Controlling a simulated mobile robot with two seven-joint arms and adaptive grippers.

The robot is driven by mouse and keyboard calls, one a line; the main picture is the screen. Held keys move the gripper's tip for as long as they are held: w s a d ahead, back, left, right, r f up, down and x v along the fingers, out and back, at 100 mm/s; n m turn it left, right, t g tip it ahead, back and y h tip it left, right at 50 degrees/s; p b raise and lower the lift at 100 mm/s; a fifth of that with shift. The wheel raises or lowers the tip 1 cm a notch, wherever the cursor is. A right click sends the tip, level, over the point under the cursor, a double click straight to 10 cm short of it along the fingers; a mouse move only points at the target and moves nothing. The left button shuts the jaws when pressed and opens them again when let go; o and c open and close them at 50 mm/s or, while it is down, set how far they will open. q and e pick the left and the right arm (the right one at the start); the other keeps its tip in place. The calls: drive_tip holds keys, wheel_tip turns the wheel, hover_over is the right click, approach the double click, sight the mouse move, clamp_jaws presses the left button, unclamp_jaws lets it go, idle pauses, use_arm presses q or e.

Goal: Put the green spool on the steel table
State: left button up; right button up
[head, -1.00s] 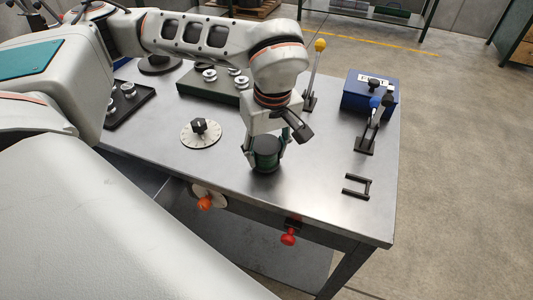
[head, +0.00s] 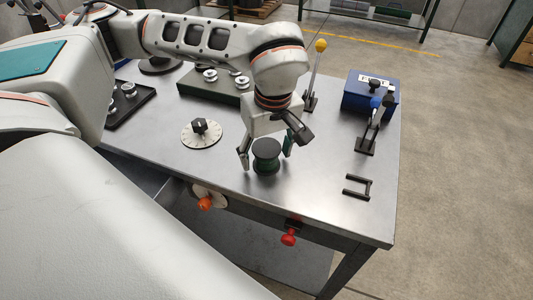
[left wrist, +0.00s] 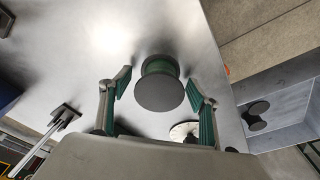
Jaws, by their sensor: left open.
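The green spool (head: 266,158), with dark flanges, stands upright on the steel table (head: 320,190) near its front edge. My left gripper (head: 266,161) is open, with one finger on each side of the spool and a visible gap to it. In the left wrist view the spool (left wrist: 159,84) sits between and beyond the spread fingertips (left wrist: 163,88), apart from both. My right gripper is not in view.
A white dial (head: 201,135) lies left of the spool. A black bracket (head: 357,186), a blue box (head: 370,93) and upright levers (head: 316,75) stand to the right. A red knob (head: 288,239) and an orange knob (head: 205,203) stick out below the table's front edge.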

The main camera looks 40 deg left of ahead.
sight(270, 154)
use_arm(q)
drive_tip(key=r, duration=0.4)
drive_tip(key=d+r, duration=0.1)
drive_tip(key=r, duration=0.2)
drive_tip(key=s+r+p, duration=0.1)
drive_tip(key=r, duration=0.3)
drive_tip(key=shift+d+r, duration=0.25)
drive_tip(key=shift+r, duration=0.05)
drive_tip(key=shift+f, duration=0.1)
